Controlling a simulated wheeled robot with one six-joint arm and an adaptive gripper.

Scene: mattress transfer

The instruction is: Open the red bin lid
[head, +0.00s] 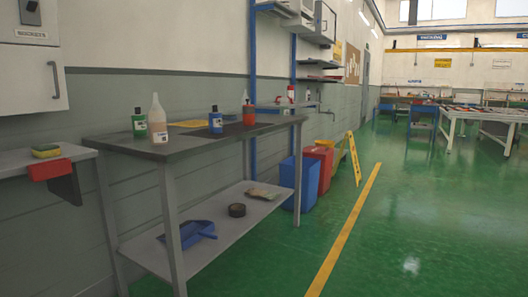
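A red bin (319,172) stands on the green floor against the left wall, just beyond a blue bin (302,184). Its upper part shows an orange-red top, and the blue bin hides part of its near side. It is too small to tell how the lid sits. My gripper is not in view.
A grey workbench (165,146) with bottles on top and a lower shelf (215,235) stands at the left, in front of the bins. A yellow floor sign (352,155) stands just beyond the red bin. The green floor (430,220) right of the yellow line (343,236) is clear.

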